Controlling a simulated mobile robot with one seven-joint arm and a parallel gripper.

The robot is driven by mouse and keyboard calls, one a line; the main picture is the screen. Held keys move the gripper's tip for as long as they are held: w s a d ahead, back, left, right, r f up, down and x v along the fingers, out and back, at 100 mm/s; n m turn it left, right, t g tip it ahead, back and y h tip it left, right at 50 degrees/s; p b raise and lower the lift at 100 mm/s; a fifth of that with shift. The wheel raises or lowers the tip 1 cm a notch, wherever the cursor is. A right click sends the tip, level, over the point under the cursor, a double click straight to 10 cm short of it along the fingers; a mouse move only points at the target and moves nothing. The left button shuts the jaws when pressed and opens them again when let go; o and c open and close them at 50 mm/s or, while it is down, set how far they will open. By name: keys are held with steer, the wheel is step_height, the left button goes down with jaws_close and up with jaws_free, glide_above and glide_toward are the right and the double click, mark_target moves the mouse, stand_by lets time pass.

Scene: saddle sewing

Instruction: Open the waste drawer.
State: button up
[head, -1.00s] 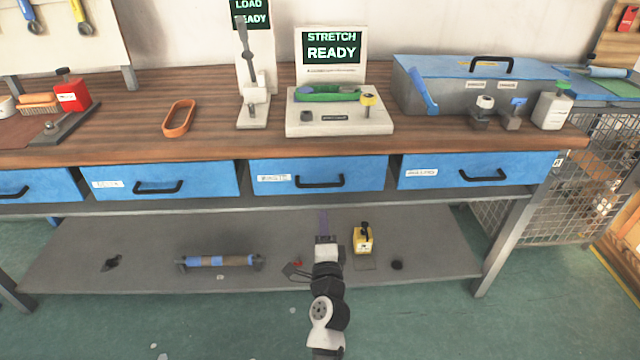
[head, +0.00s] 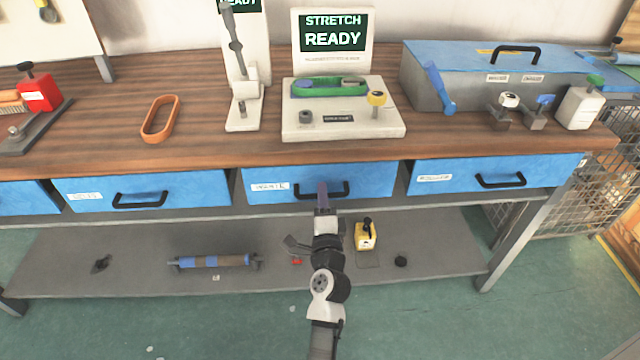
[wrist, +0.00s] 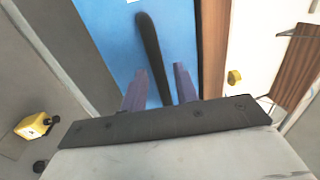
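Several blue drawers with black bar handles run under the bench top, all closed; their labels are too blurred to read, so I cannot tell which is the waste drawer. My gripper (head: 322,184) is in front of the middle-right drawer (head: 375,178) and overlaps its handle (head: 338,192). In the wrist view, the purple fingers of my gripper (wrist: 160,70) are apart, facing the blue drawer front (wrist: 108,30). The black handle (wrist: 149,45) runs lengthwise in line with the gap between them. Contact with it cannot be told.
The wooden bench top (head: 210,130) juts above the drawers. The lower shelf (head: 140,275) carries a blue-brown roller (head: 212,261) and a yellow item (head: 365,236). A stretch station (head: 342,120) and a blue-lidded box (head: 490,70) stand on top.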

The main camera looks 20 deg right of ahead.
steer(key=shift+w+d+r, duration=0.1)
steer(key=shift+w, duration=0.2)
steer(key=shift+s, duration=0.1)
jaws_close()
